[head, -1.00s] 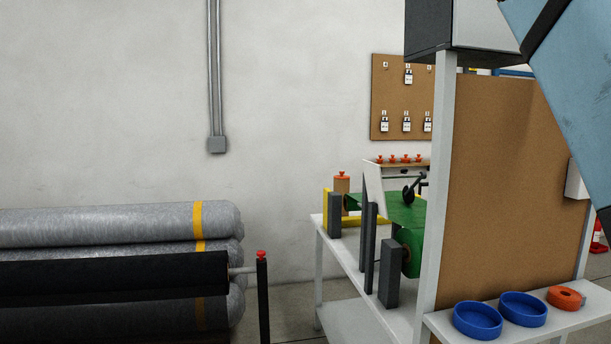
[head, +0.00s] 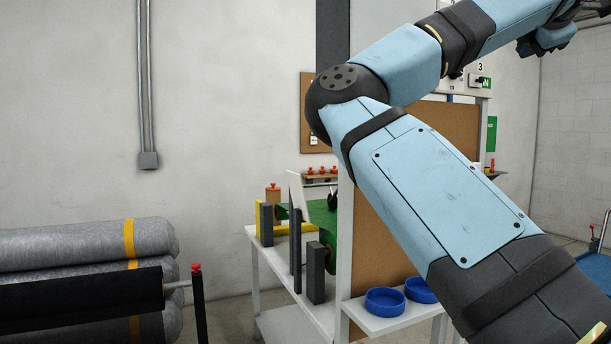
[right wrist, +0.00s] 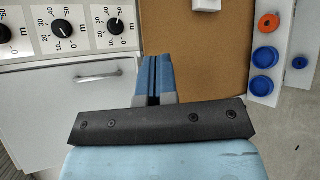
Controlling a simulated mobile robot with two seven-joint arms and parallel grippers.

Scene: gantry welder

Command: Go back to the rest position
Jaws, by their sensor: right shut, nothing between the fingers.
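My right gripper (right wrist: 153,62) shows in the right wrist view. Its two blue fingers lie together, with nothing between them. They are in front of a brown board and a grey cabinet front. In the head view my right arm rises from the lower right, bends at a dark elbow and runs to the upper right edge. Its far end is partly cut off there, so the fingers are not clear. My left gripper is in neither view.
A shelf (head: 374,327) with blue dishes (head: 385,301) stands behind my right arm, below a brown board (head: 376,240). Grey rolls (head: 75,244) lie at left. A panel with dials (right wrist: 62,29) tops a cabinet (right wrist: 60,95) in the wrist view.

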